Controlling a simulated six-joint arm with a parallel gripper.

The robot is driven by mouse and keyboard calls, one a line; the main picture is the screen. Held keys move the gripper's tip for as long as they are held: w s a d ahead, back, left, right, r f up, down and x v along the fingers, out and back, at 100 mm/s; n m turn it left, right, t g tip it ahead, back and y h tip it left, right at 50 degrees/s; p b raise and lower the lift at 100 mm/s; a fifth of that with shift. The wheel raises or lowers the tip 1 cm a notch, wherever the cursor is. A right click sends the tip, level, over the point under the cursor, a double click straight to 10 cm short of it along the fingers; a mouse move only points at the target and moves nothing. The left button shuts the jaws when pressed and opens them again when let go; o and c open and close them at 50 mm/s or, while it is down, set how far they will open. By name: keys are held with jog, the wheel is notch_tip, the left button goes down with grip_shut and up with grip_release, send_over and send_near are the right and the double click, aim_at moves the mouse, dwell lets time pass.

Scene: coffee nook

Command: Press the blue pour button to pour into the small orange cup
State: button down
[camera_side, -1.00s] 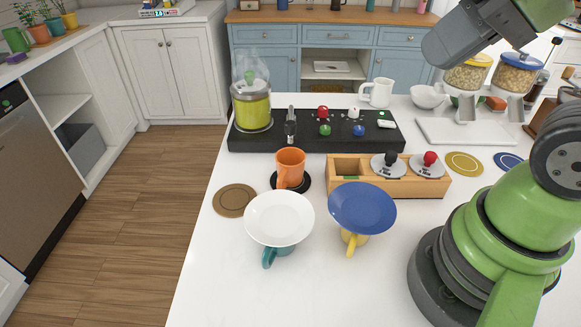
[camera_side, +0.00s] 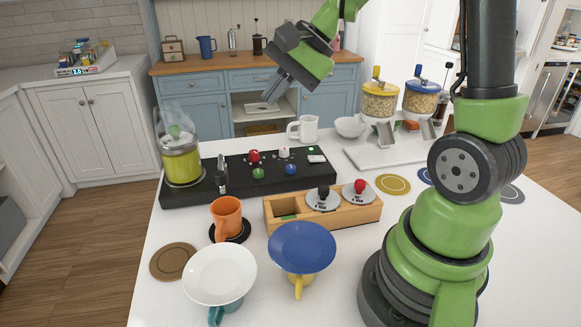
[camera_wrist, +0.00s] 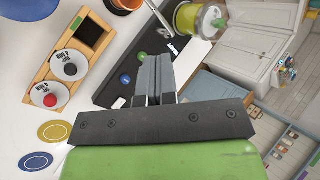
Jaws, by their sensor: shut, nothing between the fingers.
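The blue button (camera_side: 291,169) is on the right part of the black console (camera_side: 245,190), beside a green button (camera_side: 259,174) and behind them a red and a white knob. It also shows in the wrist view (camera_wrist: 126,79). The small orange cup (camera_side: 227,214) stands upright on a black round coaster (camera_side: 243,233), in front of the console's spout (camera_side: 221,177). The cup's inside is hidden. My gripper (camera_side: 268,97) is shut and empty, high above the console and apart from the buttons. Its fingers also show in the wrist view (camera_wrist: 158,62).
A lidded glass vessel of yellow-green liquid (camera_side: 181,163) steams on the console's left end. A white mug (camera_side: 305,128) is behind.

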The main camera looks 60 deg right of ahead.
aim_at(292, 168)
jog(key=w+d+f+m+t, duration=0.2)
jog(key=w+d+f+m, duration=0.1)
jog(key=d+f+m, duration=0.4)
jog(key=d+f, duration=0.2)
jog(key=d, duration=0.2)
jog(key=shift+w+d+f, duration=0.25)
jog(key=shift+w+f, duration=0.1)
jog(key=shift+f, duration=0.05)
jog(key=shift+f, duration=0.1)
jog(key=shift+f, duration=4.3)
jog(key=shift+f, duration=0.4)
jog(key=shift+f, duration=0.8)
jog(key=shift+r, duration=1.25)
